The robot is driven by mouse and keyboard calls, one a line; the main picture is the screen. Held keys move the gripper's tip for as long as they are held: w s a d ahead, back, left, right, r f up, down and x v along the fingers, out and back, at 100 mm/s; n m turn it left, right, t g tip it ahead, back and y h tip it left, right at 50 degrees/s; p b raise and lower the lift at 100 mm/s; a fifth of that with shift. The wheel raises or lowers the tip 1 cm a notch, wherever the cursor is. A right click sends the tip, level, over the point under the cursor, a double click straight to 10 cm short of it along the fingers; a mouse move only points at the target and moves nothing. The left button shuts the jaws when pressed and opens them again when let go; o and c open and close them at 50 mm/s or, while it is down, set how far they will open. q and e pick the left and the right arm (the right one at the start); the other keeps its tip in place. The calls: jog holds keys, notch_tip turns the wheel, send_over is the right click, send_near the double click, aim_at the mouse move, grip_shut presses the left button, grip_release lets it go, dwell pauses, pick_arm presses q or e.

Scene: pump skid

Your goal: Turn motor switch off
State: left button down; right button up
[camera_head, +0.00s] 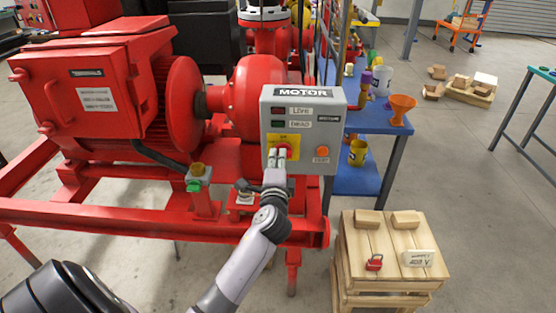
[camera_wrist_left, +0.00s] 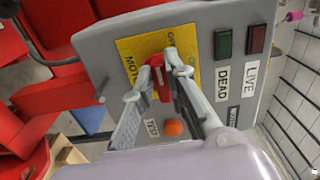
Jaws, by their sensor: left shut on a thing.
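The motor control box (camera_head: 303,113) is grey, with a MOTOR label, and stands in front of the red pump set. Its yellow plate (camera_head: 272,141) carries the red switch handle (camera_wrist_left: 158,66), seen best in the left wrist view. My left gripper (camera_head: 278,156) is at the plate, its fingers shut on the red handle from both sides. The fingers hide part of the handle in the head view. The red LIVE lamp (camera_wrist_left: 257,39) and green DEAD lamp (camera_wrist_left: 223,44) both look dark. An orange TEST button (camera_wrist_left: 173,128) is beside the handle. My right gripper is out of view.
A red skid frame (camera_head: 110,220) runs below the box. A wooden crate (camera_head: 390,245) with a red padlock (camera_head: 374,262) and a white tag (camera_head: 418,258) stands at the right. A blue bench (camera_head: 380,120) is behind it.

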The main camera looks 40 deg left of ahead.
pick_arm(q)
jog(key=c, duration=1.6)
grip_release()
jog(key=v, duration=1.2)
jog(key=shift+s, duration=0.1)
